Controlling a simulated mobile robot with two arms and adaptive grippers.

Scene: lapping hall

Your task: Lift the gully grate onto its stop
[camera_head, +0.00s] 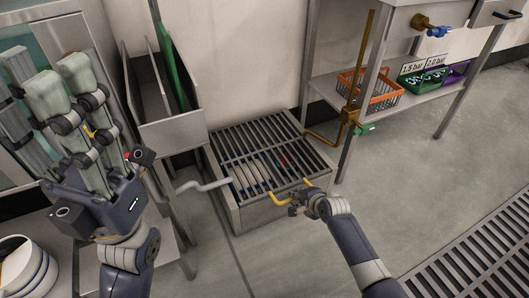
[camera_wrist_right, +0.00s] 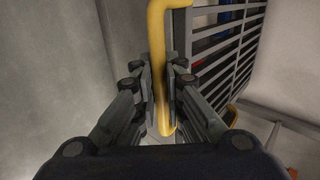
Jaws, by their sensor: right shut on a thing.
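The gully grate (camera_head: 262,142), dark parallel bars in a frame, lies over a raised grey box (camera_head: 262,212) in the head view. I cannot tell whether it is slightly raised. A yellow handle (camera_head: 283,199) is at its front edge. My right gripper (camera_head: 301,199) is shut on this handle, which runs between its fingers in the wrist view (camera_wrist_right: 158,70). The grate's bars also show there (camera_wrist_right: 225,50). My left gripper (camera_head: 45,100) is raised at the left, fingers apart and empty, away from the grate. I cannot make out the stop for certain.
A grey bent rod (camera_head: 205,186) sticks out left of the box. A steel bin (camera_head: 165,125) stands behind left. A white bucket (camera_head: 25,265) is lower left.

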